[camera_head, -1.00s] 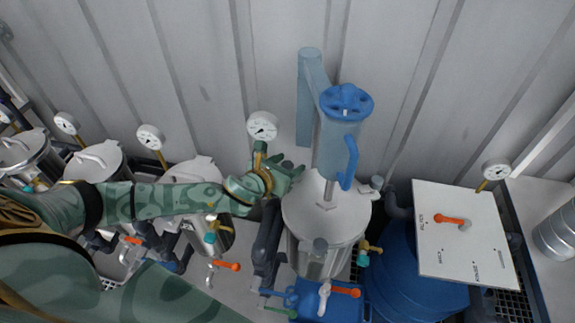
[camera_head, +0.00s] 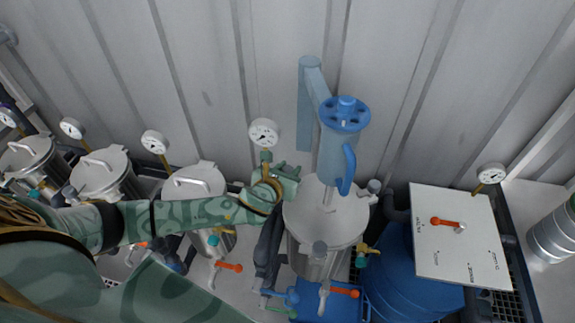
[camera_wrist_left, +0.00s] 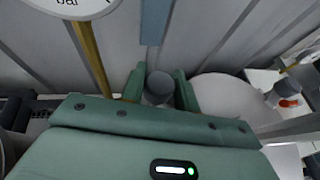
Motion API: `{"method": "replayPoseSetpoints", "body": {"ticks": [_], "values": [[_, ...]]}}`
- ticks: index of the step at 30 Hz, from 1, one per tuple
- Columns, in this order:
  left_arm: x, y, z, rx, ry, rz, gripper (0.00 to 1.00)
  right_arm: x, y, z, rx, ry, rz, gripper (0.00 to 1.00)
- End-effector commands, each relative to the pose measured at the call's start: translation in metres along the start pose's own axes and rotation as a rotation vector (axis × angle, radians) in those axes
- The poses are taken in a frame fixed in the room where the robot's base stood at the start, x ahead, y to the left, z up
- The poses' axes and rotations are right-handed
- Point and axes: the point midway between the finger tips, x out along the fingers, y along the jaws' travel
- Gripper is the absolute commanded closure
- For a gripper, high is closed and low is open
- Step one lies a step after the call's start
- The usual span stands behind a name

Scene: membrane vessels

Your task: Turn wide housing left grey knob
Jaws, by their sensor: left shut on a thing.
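The wide housing (camera_head: 325,218) is a large metal vessel with a flat pale lid, below a blue-topped column. My left gripper (camera_head: 288,172) is at the upper left edge of its lid. In the left wrist view, the left grey knob (camera_wrist_left: 158,86) is a dark round cap between the two green fingers (camera_wrist_left: 160,92), and the gripper is shut on it. In the head view my fingers hide this knob. A matching grey knob (camera_head: 374,187) stands at the lid's right edge. My right gripper is not in view.
A pressure gauge (camera_head: 264,132) on a brass stem stands close behind my left gripper. The blue column (camera_head: 340,155) with its handle rises over the lid. Narrower metal housings (camera_head: 192,182) stand to the left. A white panel (camera_head: 455,245) with an orange lever is at the right.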

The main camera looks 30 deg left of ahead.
Motion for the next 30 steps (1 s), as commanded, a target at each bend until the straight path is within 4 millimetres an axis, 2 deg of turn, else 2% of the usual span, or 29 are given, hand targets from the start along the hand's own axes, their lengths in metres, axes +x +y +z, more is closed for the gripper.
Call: {"method": "replayPoseSetpoints", "body": {"ticks": [1,3,12,21,30], "values": [[-0.003,-0.002,0.004,-0.018,0.003,0.033,0.92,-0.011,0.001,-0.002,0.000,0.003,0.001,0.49],[-0.003,-0.002,0.004,-0.042,0.003,0.092,0.92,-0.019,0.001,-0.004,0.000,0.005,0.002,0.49],[-0.001,-0.002,0.002,-0.151,0.003,0.355,0.92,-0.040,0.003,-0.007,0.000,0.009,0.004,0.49],[0.000,-0.002,0.000,-0.248,0.003,0.592,0.92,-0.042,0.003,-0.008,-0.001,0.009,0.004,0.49],[0.000,-0.001,-0.001,-0.311,0.002,0.748,0.92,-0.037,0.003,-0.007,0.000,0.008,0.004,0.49]]}}
